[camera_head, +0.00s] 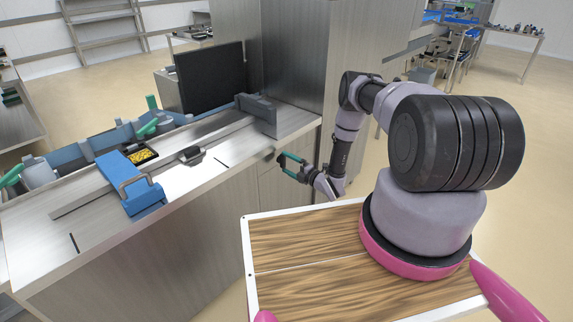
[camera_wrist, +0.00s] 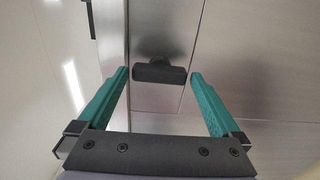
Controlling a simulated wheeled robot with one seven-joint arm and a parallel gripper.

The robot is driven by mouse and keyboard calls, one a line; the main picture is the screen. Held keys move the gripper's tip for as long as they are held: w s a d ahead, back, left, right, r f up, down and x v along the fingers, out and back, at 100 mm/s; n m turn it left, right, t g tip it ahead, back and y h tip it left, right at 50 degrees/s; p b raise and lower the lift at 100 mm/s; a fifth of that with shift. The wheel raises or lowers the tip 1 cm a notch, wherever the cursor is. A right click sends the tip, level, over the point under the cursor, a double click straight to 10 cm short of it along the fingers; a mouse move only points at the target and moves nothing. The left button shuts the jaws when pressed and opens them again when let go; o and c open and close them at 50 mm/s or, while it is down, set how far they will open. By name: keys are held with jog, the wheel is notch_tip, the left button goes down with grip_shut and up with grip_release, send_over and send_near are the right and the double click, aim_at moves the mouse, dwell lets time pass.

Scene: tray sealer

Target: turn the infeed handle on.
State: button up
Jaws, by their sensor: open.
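A dark handle (camera_wrist: 160,74), a short crossbar on a stem, sticks out from a metal cabinet panel in the wrist view, beside a vertical seam. My gripper (camera_wrist: 159,78) is open, with one green finger on each side of the handle. Small gaps show between the fingertips and the bar's ends, and nothing is gripped. In the head view, my gripper (camera_head: 284,164) is at the cabinet front (camera_head: 262,183), below the counter's right end. The handle is small there and partly obscured by the fingers.
The metal counter (camera_head: 205,178) carries a blue unit with a grey handle (camera_head: 137,190), a tray of yellow pieces (camera_head: 143,155), a small black fixture (camera_head: 191,155) and a grey block (camera_head: 258,113). A black screen (camera_head: 210,78) stands behind.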

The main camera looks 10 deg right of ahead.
jog(key=v, duration=1)
jog(key=shift+w, duration=0.1)
